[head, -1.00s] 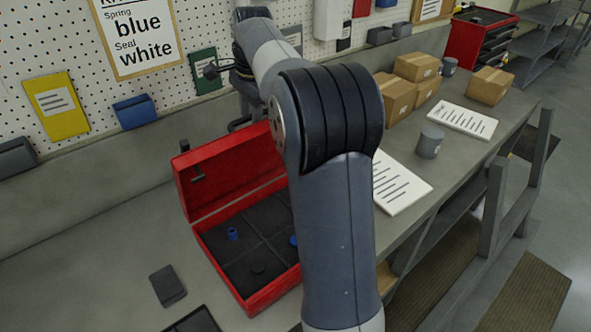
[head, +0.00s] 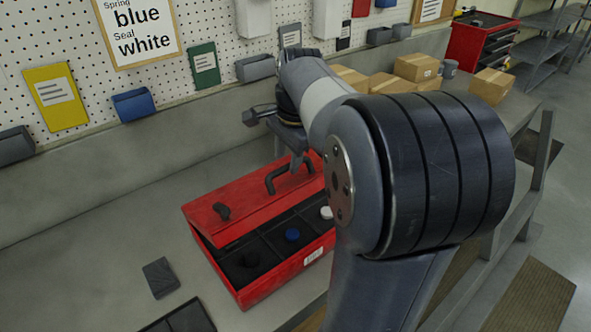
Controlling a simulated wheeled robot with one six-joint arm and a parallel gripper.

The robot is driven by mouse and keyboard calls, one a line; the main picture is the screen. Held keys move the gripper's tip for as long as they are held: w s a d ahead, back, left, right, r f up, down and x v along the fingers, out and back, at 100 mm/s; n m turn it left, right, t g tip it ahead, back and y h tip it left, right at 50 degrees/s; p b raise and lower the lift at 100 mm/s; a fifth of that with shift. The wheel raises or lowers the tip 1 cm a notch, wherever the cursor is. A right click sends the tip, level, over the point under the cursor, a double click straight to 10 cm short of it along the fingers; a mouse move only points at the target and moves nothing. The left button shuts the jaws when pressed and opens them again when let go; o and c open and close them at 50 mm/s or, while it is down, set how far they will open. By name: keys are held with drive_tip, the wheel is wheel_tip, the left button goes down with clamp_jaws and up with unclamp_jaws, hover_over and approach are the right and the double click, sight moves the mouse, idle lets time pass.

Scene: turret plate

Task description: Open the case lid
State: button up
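The red case (head: 262,289) sits on the workbench. The front row of compartments shows a black part (head: 250,259), a blue part (head: 292,235) and a white part (head: 326,212); the back row is hidden under the lid.
My arm covers the case's right end and part of the bench. A dark grey block (head: 161,278) and a dark tray (head: 184,318) lie left and front of the case. Cardboard boxes (head: 415,68) stand farther back. The pegboard wall with bins (head: 134,105) rises behind; the left bench is clear.

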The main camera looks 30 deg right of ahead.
drive_tip(key=shift+s+d+f, duration=0.1)
drive_tip(key=shift+s+f, duration=0.3)
drive_tip(key=shift+s, duration=0.1)
drive_tip(key=shift+f, duration=0.1)
drive_tip(key=w+r+p, duration=0.3)
drive_tip(key=r+p, duration=0.1)
drive_tip(key=r, duration=0.8)
drive_tip(key=shift+a, duration=0.35)
idle(0.4)
drive_tip(key=shift+w, duration=0.1)
idle(0.4)
